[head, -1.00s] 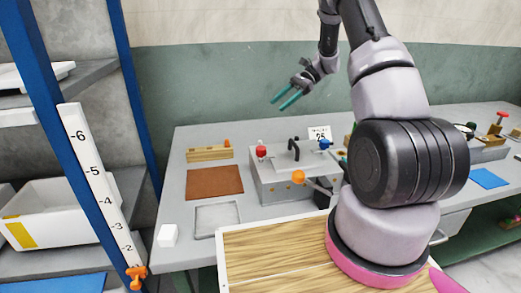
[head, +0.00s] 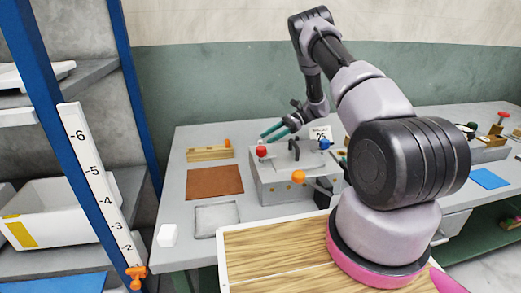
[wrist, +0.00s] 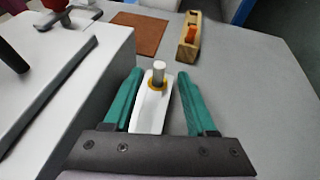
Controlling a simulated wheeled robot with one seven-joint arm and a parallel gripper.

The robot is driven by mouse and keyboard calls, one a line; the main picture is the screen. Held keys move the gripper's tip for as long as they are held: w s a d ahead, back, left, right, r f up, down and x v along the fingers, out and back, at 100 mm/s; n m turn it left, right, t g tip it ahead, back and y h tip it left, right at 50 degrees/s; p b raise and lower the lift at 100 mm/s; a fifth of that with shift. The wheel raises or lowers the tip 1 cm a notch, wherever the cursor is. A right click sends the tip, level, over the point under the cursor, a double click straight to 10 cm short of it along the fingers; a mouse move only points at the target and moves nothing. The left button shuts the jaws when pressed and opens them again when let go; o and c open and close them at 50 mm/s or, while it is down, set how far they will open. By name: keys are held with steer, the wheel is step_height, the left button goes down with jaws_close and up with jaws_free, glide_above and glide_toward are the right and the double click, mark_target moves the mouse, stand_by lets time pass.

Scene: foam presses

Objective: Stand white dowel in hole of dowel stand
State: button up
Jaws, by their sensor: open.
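In the wrist view, a short pale cylinder (wrist: 159,70), which looks like the white dowel, stands upright from a gold-ringed hole (wrist: 157,86) in a narrow white block (wrist: 150,112). The block looks like the dowel stand. My gripper (wrist: 159,77) is open, with one teal finger on each side of the block and dowel and a gap visible on both sides. In the head view my gripper (head: 272,134) is above the back of the grey press. The dowel and white block are hidden from the head view.
The grey press (head: 275,185), with red, blue and orange knobs, stands close beside my gripper. A wooden block (head: 208,154) with an orange piece and a brown mat (head: 214,182) lie left. A shallow grey tray (head: 216,218) and white block (head: 167,235) are nearer.

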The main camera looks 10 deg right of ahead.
mark_target(260, 143)
steer(key=shift+f+x, duration=0.15)
steer(key=shift+x, duration=1.1)
steer(key=shift+f+x, duration=0.2)
steer(key=shift+x, duration=1.05)
steer(key=shift+d, duration=0.15)
jaws_close()
steer(key=shift+r, duration=0.1)
